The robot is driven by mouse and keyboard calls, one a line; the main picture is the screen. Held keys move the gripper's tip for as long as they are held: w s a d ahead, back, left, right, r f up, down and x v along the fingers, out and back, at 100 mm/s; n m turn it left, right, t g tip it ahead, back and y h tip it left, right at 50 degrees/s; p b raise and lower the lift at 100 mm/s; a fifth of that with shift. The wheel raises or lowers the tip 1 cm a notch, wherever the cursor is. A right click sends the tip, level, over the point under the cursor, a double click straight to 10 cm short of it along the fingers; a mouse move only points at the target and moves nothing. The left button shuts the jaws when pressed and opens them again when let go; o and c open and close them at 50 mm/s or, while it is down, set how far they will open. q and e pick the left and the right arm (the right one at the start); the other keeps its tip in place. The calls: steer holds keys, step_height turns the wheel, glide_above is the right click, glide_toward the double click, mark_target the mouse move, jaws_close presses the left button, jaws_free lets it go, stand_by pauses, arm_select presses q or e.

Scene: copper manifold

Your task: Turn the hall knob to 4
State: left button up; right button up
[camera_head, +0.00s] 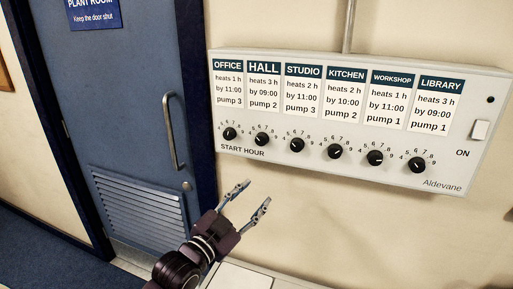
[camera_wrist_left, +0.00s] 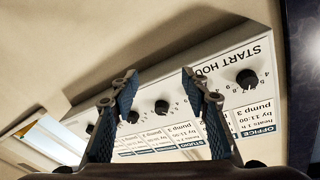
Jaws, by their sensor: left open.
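The hall knob (camera_head: 261,139) is a black round dial, second from the left in the row under the HALL card (camera_head: 264,88) on the white wall panel. Its small numbered scale arcs above it; its exact setting is too small to read. My left gripper (camera_head: 257,192) is below the panel and below the hall knob, open and empty, its two fingers pointing up and right. In the left wrist view the panel appears upside down, with the office knob (camera_wrist_left: 247,79) right of the fingers; the hall knob seems hidden behind the right finger.
The office knob (camera_head: 229,134) and the studio knob (camera_head: 297,145) flank the hall knob closely. More knobs run rightward, with an ON switch (camera_head: 480,130) at the panel's right end. A blue door (camera_head: 120,100) with a handle stands left. A pale surface (camera_head: 240,277) lies below.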

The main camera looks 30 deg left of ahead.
mark_target(259, 142)
arm_select(q)
steer(key=a+r+t, duration=0.3)
steer(key=r, duration=0.5)
steer(key=shift+m, duration=0.3)
steer(key=p+x, duration=0.2)
steer(key=x, duration=0.4)
steer(key=shift+a+r, duration=0.15)
steer(key=shift+r, duration=0.05)
steer(key=shift+w+r+p, duration=0.15)
steer(key=shift+w+p, duration=0.15)
steer(key=shift+w, duration=0.4)
steer(key=shift+c, duration=0.6)
jaws_close()
